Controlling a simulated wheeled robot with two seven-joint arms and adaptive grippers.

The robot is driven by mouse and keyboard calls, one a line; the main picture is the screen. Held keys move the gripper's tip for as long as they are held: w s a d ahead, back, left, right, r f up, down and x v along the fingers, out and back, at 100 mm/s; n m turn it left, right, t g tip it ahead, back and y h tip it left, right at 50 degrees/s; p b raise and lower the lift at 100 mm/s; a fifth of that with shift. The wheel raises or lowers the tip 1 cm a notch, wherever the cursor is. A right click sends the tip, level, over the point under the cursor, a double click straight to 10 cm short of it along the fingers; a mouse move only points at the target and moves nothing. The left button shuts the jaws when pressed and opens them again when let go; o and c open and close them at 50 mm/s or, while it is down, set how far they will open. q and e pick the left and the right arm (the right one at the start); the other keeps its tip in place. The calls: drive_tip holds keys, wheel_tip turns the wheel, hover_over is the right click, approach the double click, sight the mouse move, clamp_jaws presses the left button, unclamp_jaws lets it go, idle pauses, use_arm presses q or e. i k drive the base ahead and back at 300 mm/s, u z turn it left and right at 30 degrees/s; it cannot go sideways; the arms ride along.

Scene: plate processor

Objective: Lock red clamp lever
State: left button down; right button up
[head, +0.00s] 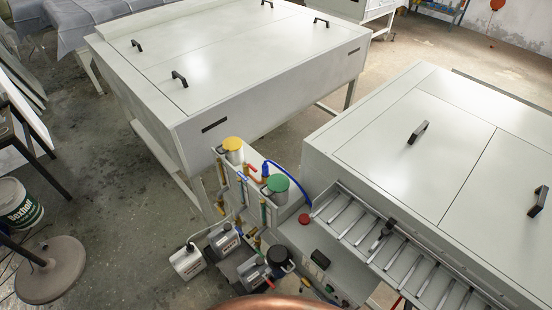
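No clamp lever can be made out for certain. A small red handle (252,168) shows on the pipework between the yellow-lidded container (233,149) and the green-lidded container (277,188). A thin red piece (396,302) shows at the bottom edge, below the roller conveyor (345,216); it is too small to tell what it is. Neither of my grippers is in view.
A large white processor (240,60) stands at the back, another white machine (400,150) at the right. A red round button (304,218) sits by the conveyor. Canisters (188,262) stand on the floor below the pipes.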

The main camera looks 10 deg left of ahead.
sight(270, 284)
drive_tip(key=z, duration=0.1)
drive_tip(key=k, duration=1.25)
drive_tip(key=u, duration=0.25)
